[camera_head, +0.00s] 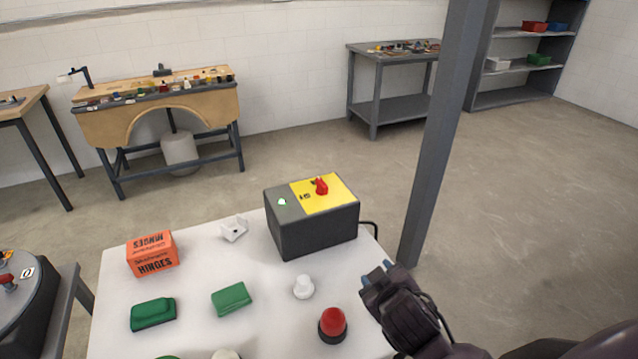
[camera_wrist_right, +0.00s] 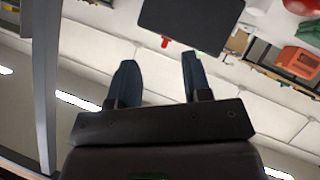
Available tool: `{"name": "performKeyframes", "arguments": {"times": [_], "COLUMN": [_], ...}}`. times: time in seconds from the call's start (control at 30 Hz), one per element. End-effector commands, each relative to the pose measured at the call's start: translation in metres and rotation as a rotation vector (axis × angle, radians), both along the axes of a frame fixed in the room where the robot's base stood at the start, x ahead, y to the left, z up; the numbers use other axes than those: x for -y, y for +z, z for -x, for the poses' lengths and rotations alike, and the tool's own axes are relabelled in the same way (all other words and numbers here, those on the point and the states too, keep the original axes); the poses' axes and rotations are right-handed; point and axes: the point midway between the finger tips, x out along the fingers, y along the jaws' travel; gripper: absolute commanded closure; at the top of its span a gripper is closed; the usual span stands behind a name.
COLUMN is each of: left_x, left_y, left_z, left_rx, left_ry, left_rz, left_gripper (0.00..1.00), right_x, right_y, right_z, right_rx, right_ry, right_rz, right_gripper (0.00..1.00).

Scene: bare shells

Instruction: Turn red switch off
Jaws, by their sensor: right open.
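The red switch (camera_head: 321,187) is a small knob on the yellow panel (camera_head: 338,199) on top of a dark box (camera_head: 305,238). A small pale-green light (camera_head: 282,202) shows on the box's grey top. My right gripper (camera_head: 372,277) is in front of and to the right of the box, apart from it. In the right wrist view my right gripper (camera_wrist_right: 158,67) is open with nothing between its fingers. The red switch (camera_wrist_right: 165,42) sticks out from the dark box (camera_wrist_right: 190,22) beyond the fingertips. My left gripper is not in view.
The white table (camera_head: 195,328) holds an orange hinges box (camera_head: 152,255), green blocks (camera_head: 232,299), a white bracket (camera_head: 234,229), a white knob-like piece (camera_head: 303,287) and a red dome button (camera_head: 333,323). A grey post (camera_head: 438,140) stands behind, right of the box.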

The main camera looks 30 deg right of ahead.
Motion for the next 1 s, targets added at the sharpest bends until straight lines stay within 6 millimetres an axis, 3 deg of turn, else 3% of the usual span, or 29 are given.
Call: {"name": "performKeyframes", "arguments": {"times": [0.23, 0.4, 0.5, 0.67, 0.8, 1.0], "left_x": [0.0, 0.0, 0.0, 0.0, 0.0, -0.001], "left_y": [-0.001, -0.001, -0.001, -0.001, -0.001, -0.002], "left_z": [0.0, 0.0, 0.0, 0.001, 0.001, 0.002], "left_rx": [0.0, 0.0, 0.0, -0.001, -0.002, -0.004], "left_ry": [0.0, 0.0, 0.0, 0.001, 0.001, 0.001], "left_rz": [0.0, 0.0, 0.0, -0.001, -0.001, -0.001], "left_gripper": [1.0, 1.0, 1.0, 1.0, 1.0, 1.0], "right_x": [-0.01, -0.042, -0.066, -0.103, -0.128, -0.134], "right_y": [0.07, 0.116, 0.132, 0.143, 0.136, 0.111], "right_z": [-0.079, -0.126, -0.147, -0.174, -0.195, -0.225], "right_rx": [0.337, 0.568, 0.668, 0.766, 0.777, 0.647], "right_ry": [0.165, 0.379, 0.528, 0.794, 1.049, 1.422], "right_rz": [0.329, 0.601, 0.756, 1.004, 1.215, 1.491], "right_gripper": [0.55, 0.55, 0.55, 0.55, 0.55, 0.55]}}
